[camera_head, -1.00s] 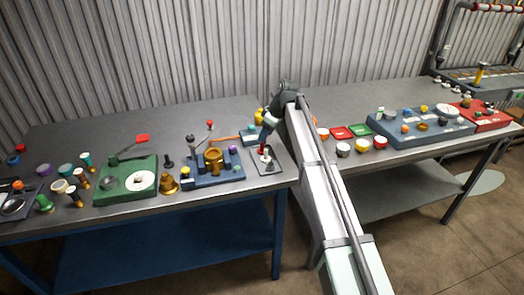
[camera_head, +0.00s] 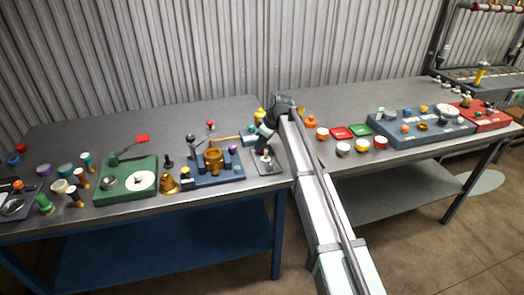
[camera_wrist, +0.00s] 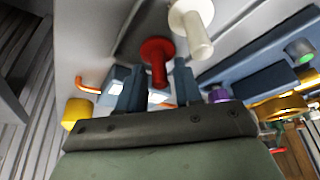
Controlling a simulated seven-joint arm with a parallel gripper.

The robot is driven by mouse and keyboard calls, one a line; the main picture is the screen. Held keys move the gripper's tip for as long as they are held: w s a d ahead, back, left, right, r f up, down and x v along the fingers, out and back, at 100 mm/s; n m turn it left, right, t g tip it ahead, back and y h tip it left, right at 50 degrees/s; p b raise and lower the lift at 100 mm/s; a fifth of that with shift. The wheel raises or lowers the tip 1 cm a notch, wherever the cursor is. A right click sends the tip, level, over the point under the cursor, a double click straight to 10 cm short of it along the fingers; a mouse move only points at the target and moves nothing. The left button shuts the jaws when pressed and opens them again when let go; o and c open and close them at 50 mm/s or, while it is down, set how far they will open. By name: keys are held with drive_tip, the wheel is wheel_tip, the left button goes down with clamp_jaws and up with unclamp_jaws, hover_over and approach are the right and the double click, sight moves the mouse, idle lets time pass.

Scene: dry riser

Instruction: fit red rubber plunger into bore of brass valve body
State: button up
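The red rubber plunger (camera_wrist: 157,50) stands stem-up on its small tray in the wrist view. My gripper (camera_wrist: 157,82) is around its stem, one finger on each side, with what looks like a narrow gap left. In the head view my gripper (camera_head: 264,136) is low over the tray (camera_head: 273,170) and hides the red plunger. A white plunger (camera_wrist: 196,30) stands beside the red one. The brass valve body (camera_head: 214,161) sits upright on a blue fixture (camera_head: 220,179), left of my gripper. Its brass rim also shows in the wrist view (camera_wrist: 283,108).
An orange rod (camera_head: 226,139) and a purple knob (camera_head: 234,150) lie between valve and gripper. A brass bell-shaped piece (camera_head: 169,183) and a green fixture (camera_head: 110,187) stand further left. The table behind is clear.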

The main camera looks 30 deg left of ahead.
clamp_jaws()
drive_tip(key=shift+r, duration=0.1)
